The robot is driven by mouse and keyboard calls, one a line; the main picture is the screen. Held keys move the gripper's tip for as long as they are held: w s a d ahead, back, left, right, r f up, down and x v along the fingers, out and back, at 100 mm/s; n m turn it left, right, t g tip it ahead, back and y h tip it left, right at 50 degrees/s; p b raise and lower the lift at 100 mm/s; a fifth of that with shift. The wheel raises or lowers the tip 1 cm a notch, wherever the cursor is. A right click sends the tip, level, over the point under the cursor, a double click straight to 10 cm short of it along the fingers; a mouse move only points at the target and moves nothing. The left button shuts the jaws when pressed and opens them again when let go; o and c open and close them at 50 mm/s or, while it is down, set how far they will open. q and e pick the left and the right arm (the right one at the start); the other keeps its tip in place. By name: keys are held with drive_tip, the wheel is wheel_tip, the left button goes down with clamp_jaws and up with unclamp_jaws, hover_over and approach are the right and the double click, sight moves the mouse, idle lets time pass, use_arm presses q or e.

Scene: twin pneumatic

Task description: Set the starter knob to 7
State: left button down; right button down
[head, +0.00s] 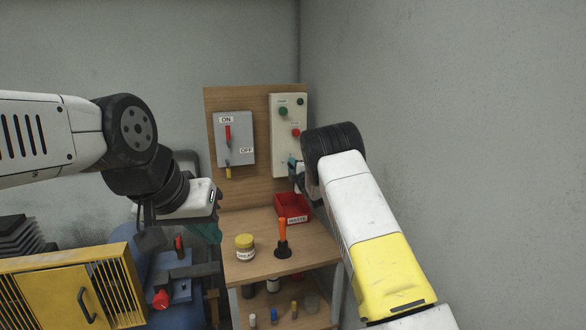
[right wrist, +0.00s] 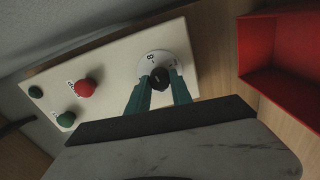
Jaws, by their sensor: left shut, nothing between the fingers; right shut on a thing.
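The starter box is a cream panel (head: 281,146) on the wooden backboard, and it also shows in the right wrist view (right wrist: 110,72). The dark starter knob (right wrist: 158,78) sits on a round white dial (right wrist: 150,64) at one end of the panel. A numeral that looks like 8 shows on the dial; the other numerals are hidden or too small to read. My right gripper (right wrist: 159,88) has its teal fingers on either side of the knob, shut on it. In the head view my right arm hides the knob. My left gripper (head: 207,232) is shut and empty, left of the bench.
The panel also carries a red button (right wrist: 85,88) and green ones. A grey ON/OFF switch box (head: 246,150) is to its left. A red bin (head: 292,209), yellow-lidded jar (head: 245,246) and orange-handled tool (head: 282,232) stand on the bench. A yellow cabinet (head: 70,294) is at lower left.

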drive_tip(key=shift+f, duration=0.1)
drive_tip(key=c, duration=1.1)
unclamp_jaws()
drive_tip(key=shift+c, duration=0.2)
drive_tip(key=v, duration=0.8)
drive_tip(key=shift+a, duration=0.1)
